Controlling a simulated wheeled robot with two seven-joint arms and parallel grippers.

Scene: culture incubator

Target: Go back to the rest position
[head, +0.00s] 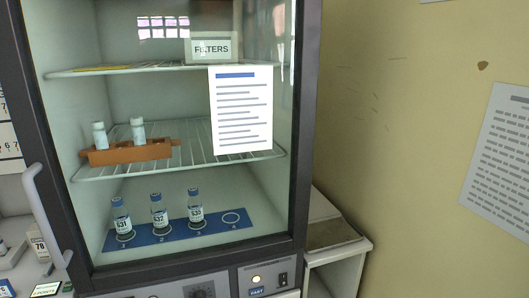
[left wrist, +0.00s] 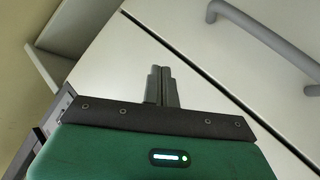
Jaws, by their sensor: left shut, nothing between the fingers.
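My left gripper (left wrist: 162,84) shows in the left wrist view, its two dark fingers together with nothing between them. It is apart from the pale cabinet front (left wrist: 145,50) behind it. Neither gripper shows in the head view. In the head view the incubator (head: 306,120) stands with its glass door shut and its grey handle (head: 48,215) on the left.
Inside are bottles (head: 159,216) on a blue mat (head: 180,231), an orange rack (head: 130,152) with two white-capped vials, and a FILTERS box (head: 211,48). A low white cabinet (head: 345,246) stands at right. A grey bar handle (left wrist: 260,30) shows in the left wrist view.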

